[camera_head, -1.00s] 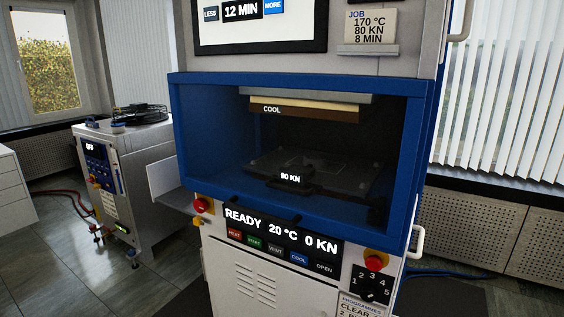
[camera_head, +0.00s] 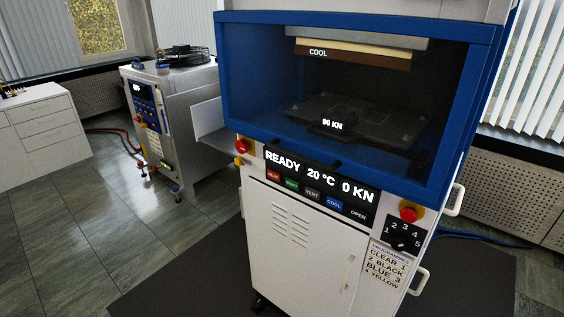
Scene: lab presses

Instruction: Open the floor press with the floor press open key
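The floor press is a tall white cabinet (camera_head: 300,243) with a blue-framed chamber (camera_head: 232,85) in its upper part. Inside, a dark plate marked 90 KN lies on the lower platen (camera_head: 385,122), below an upper platen labelled COOL (camera_head: 355,57). I cannot tell whether a clear guard covers the chamber front. The panel below (camera_head: 321,186) reads READY, 20 °C, 0 KN. Its keys run HEAT, a green key, VENT, COOL and, at the right end, the black OPEN key (camera_head: 358,214). Neither of my grippers is in view.
Red stop buttons (camera_head: 409,211) flank the panel. A programme dial (camera_head: 402,236) and label (camera_head: 386,266) sit at the right. A smaller grey machine (camera_head: 180,110) and white drawers (camera_head: 45,135) stand at left.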

